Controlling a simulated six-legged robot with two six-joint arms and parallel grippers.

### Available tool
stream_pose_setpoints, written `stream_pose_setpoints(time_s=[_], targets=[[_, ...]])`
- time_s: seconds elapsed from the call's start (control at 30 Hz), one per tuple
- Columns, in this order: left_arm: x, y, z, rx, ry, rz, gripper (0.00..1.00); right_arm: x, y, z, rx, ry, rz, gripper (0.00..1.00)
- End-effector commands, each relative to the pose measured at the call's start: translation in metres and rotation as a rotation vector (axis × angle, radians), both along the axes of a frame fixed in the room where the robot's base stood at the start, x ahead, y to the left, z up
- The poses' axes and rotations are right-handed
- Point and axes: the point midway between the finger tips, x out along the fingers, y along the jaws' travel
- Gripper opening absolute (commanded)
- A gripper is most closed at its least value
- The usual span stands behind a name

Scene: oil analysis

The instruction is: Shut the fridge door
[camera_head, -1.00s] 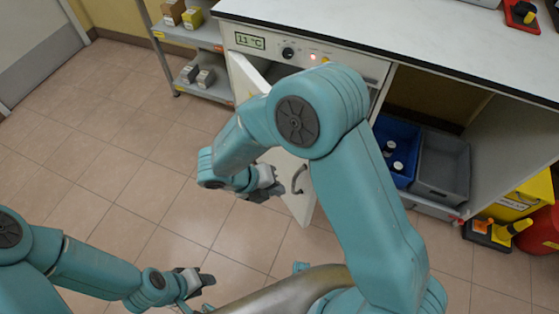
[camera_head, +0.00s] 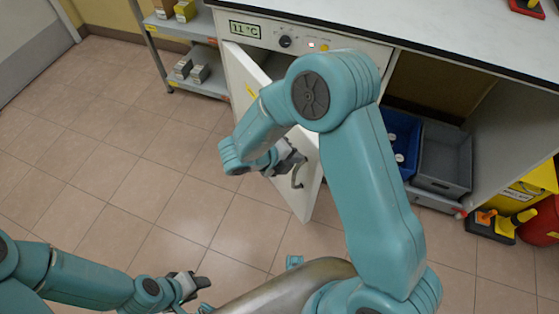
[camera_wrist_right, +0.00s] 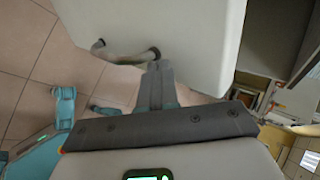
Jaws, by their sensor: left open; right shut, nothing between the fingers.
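The white fridge door (camera_head: 268,115) stands open, swung out from the fridge under the counter, whose front panel (camera_head: 300,37) has a display reading 11 °C. A grey curved handle (camera_head: 297,175) is on the door's outer face. My right gripper (camera_head: 294,157) is shut and empty, close by the handle on the outer side. In the right wrist view, its fingers (camera_wrist_right: 158,72) point at the door (camera_wrist_right: 165,25), beside one end of the handle (camera_wrist_right: 122,56); I cannot tell whether they touch. My left gripper (camera_head: 192,285) is open over the floor, away from the door. My right arm hides part of the fridge opening.
A grey shelf unit (camera_head: 195,60) with small boxes stands left of the fridge. Blue (camera_head: 402,130) and grey (camera_head: 445,155) bins sit under the counter (camera_head: 440,30) at right. Yellow and red containers stand at far right. The tiled floor left of the door is clear.

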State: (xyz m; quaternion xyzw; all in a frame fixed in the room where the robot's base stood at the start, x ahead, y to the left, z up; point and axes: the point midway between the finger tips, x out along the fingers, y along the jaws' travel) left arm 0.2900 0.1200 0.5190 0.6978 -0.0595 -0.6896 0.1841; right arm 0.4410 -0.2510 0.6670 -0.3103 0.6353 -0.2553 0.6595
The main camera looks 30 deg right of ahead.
Motion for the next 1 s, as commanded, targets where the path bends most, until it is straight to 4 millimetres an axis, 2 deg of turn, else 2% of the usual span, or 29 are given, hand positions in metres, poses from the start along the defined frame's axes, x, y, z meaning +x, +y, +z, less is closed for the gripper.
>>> stream_pose_setpoints(time_s=[0.13,0.67,0.77,0.87,1.0], targets=[[0.000,0.000,-0.002,0.000,0.000,0.000,0.43,0.002,-0.013,0.000,0.001,-0.001,-0.001,0.00],[0.000,0.000,-0.002,0.000,0.000,0.000,0.43,0.003,-0.022,0.000,0.001,0.002,0.010,0.00],[0.000,0.000,-0.001,0.000,0.000,0.000,0.43,0.003,-0.036,0.001,0.000,0.001,0.033,0.00],[0.000,0.000,-0.001,0.000,0.000,0.000,0.43,0.004,-0.059,0.001,0.000,0.001,0.074,0.00],[0.000,0.000,-0.001,0.000,0.000,0.000,0.43,0.010,-0.104,0.000,0.000,0.001,0.158,0.00]])
